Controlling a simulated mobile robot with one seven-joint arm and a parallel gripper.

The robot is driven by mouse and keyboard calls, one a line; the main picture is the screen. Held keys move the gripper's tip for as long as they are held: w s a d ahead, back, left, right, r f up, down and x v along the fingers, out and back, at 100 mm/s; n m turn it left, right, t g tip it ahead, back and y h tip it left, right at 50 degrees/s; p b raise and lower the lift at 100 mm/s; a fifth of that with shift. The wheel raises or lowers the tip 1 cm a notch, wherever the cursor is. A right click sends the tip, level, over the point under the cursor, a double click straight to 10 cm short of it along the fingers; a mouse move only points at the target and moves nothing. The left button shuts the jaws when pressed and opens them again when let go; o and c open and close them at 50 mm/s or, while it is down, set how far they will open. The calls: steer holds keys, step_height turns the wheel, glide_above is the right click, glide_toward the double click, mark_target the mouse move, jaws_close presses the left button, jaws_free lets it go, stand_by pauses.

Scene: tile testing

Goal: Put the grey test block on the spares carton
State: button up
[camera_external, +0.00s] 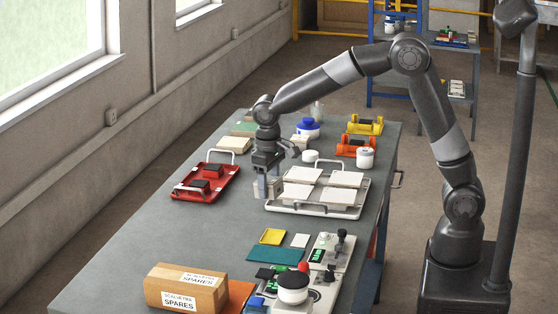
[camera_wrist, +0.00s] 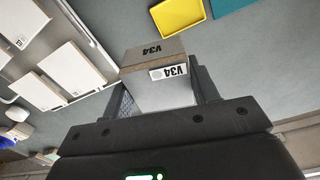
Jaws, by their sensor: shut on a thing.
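My gripper (camera_external: 266,188) is over the bench, just left of the white tray. It is shut on the grey test block (camera_external: 273,186). In the wrist view the block (camera_wrist: 158,78) sits between the two fingers of my gripper (camera_wrist: 162,92) and bears the marking V34. The frames do not clearly show whether the block touches the bench. The spares carton (camera_external: 187,290) is a brown box with white labels reading SPARES, at the near end of the bench. Its top is closed, with a label lying on it.
The white tray (camera_external: 318,209) with several pale tiles is right of my gripper. A red tray (camera_external: 212,191) with black blocks is left. A yellow tray (camera_external: 272,236), teal mat (camera_external: 274,255) and control panel (camera_external: 331,252) lie toward the carton. Bare bench (camera_external: 170,237) shows at left.

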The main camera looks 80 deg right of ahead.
steer(key=shift+s+d+r, duration=0.15)
steer(key=shift+d+r, duration=0.15)
steer(key=shift+d, duration=0.15)
steer(key=w+a+r+n, duration=0.1)
steer(key=a+r, duration=0.1)
steer(key=a, duration=0.7)
steer(key=w+a+r+n+t, duration=0.1)
steer(key=a+r, duration=0.2)
steer(key=a, duration=0.6)
steer(key=w+a+r, duration=0.2)
steer(key=a, duration=0.8)
glide_above(213, 274)
step_height(213, 274, down, 6)
steer(key=shift+s+f, duration=0.15)
steer(key=shift+f, duration=0.05)
steer(key=shift+a+f, duration=0.15)
steer(key=shift+f, duration=1.95)
steer(key=o, duration=1.2)
steer(key=shift+f, duration=0.15)
steer(key=shift+o, duration=0.2)
